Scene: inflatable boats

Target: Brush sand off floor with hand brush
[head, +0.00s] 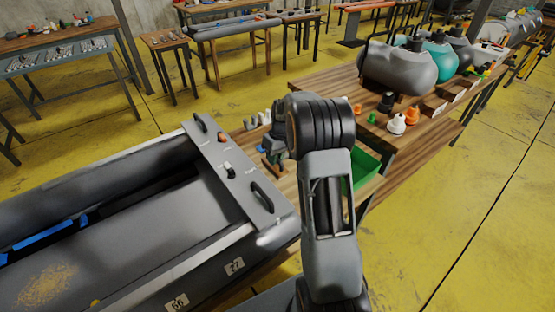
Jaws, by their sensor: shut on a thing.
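My gripper (270,148) is in the head view, just beyond the boat's end board and left of my dark arm. It is small and partly hidden by the arm. It appears shut on a brown hand brush (273,166), low over a wooden bench. I cannot tell whether the brush touches the bench. The sand (45,286) is a tan speckled patch on the grey inflatable boat (140,205) at the lower left, well away from my gripper.
The boat's end board (228,168) carries black handles and fittings. A green bin (364,168) is behind my arm. Grey and teal inflatable pieces (400,66) and orange and white fittings (403,120) crowd the right bench. Yellow floor (445,215) is clear at right.

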